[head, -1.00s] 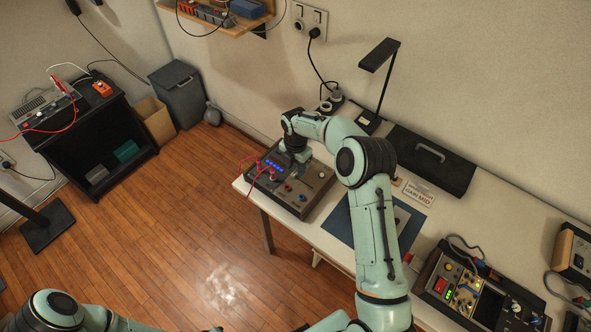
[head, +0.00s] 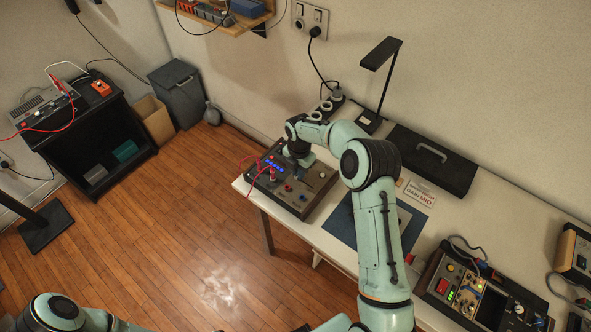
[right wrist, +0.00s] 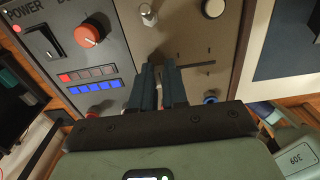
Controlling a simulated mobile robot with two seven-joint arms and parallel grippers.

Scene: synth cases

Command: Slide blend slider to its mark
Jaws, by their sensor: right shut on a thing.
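The control box (head: 316,192) lies on the white bench, and its grey panel (right wrist: 125,55) fills much of the right wrist view. My left gripper is out of view; only part of that arm shows at the lower left.
On the panel are a power switch (right wrist: 41,41), an orange knob (right wrist: 89,33), blue indicators (right wrist: 95,87) and a white button (right wrist: 213,8). A red cable (head: 259,180) hangs at the box's left. A blue mat (head: 342,222) and a black case (head: 432,160) are nearby.

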